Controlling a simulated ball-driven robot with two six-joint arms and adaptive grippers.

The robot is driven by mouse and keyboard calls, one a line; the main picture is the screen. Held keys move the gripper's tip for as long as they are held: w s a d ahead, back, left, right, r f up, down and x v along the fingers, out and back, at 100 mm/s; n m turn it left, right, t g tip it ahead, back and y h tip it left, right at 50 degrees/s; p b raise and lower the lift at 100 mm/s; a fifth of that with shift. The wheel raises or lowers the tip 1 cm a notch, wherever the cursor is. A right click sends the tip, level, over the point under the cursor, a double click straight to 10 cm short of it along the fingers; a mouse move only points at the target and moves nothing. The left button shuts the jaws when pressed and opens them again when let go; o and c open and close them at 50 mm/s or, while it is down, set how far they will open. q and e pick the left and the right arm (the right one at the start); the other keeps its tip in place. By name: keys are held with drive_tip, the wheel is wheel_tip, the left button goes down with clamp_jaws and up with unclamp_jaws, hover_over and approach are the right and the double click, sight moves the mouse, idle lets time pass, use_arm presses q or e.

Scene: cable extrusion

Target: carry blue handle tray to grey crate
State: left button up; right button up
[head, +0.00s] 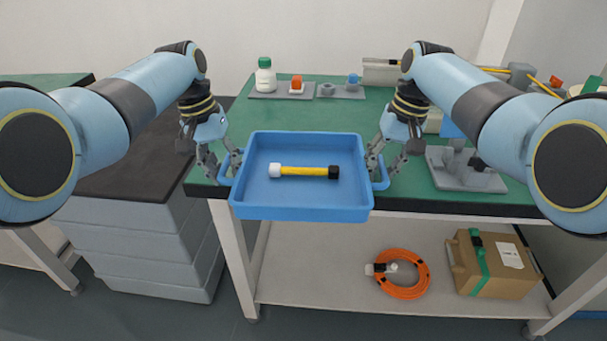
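The blue handle tray (300,213) is held level between my two grippers, in front of and above the green workbench's front edge. A yellow rod (305,171) with a white end and a black end lies in it. My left gripper (226,172) is at the tray's left handle, its fingers around it. My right gripper (382,172) is at the right handle (381,180), its fingers around it. The grey crate (150,240) stands to the left of the bench, with a dark top (120,178); part of it is behind my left arm.
The green bench (330,117) carries a white bottle with a green cap (264,76), small parts on grey plates and a grey fixture (466,170) at right. Below, a shelf holds an orange cable coil (403,274) and a cardboard box (494,263).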

use_arm(q)
drive_tip(key=shift+c, duration=0.4)
use_arm(e)
drive_tip(key=shift+f, duration=0.1)
drive_tip(key=shift+c, duration=0.4)
use_arm(q)
clamp_jaws()
use_arm(e)
clamp_jaws()
use_arm(q)
drive_tip(key=shift+w, duration=0.1)
